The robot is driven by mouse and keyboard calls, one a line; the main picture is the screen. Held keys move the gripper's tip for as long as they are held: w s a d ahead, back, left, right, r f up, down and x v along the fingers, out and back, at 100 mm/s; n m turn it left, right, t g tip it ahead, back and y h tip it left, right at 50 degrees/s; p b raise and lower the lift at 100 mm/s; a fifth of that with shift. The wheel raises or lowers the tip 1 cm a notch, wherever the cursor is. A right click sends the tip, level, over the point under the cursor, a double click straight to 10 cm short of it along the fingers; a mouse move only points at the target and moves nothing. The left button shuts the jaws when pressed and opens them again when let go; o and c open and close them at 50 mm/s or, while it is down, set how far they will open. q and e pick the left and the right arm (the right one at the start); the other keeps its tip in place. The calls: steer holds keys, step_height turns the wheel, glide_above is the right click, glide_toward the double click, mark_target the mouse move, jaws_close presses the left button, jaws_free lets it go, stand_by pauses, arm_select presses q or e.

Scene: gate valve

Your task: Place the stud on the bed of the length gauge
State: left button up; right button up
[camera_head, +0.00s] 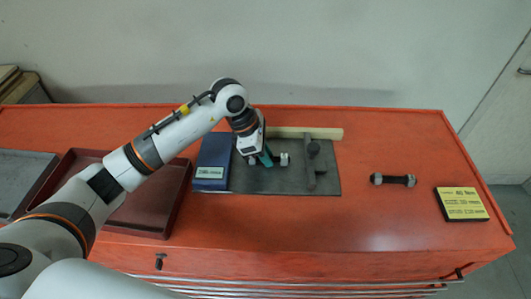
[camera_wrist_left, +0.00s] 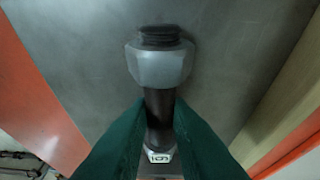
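My left gripper (camera_head: 268,158) has teal fingers and is shut on a dark stud (camera_wrist_left: 160,105) with pale hex nuts. In the left wrist view, the fingers (camera_wrist_left: 158,135) close on its shaft, with one nut and a threaded end beyond them; the other nut lies between the fingers and bears a small label. One nut also shows in the head view (camera_head: 284,159). My right gripper is out of view.
A pale strip (camera_head: 325,133) runs along the plate's back. A second dark stud with nuts (camera_head: 393,180) lies to the right, near a yellow and black sign (camera_head: 462,204). A dark red tray (camera_head: 75,162) and a grey tray (camera_head: 22,172) are left. The orange bench (camera_head: 380,222) is clear at front right.

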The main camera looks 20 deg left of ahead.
arm_select(q)
steer(key=o, duration=0.4)
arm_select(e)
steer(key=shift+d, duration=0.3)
arm_select(q)
steer(key=shift+r, duration=0.1)
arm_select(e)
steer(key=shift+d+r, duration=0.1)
arm_select(q)
steer(key=shift+r, duration=0.2)
steer(key=b+v, duration=0.2)
steer(key=v, duration=0.9)
steer(key=shift+s+a+r, duration=0.1)
steer(key=shift+a+r, duration=0.15)
steer(key=shift+r, duration=0.1)
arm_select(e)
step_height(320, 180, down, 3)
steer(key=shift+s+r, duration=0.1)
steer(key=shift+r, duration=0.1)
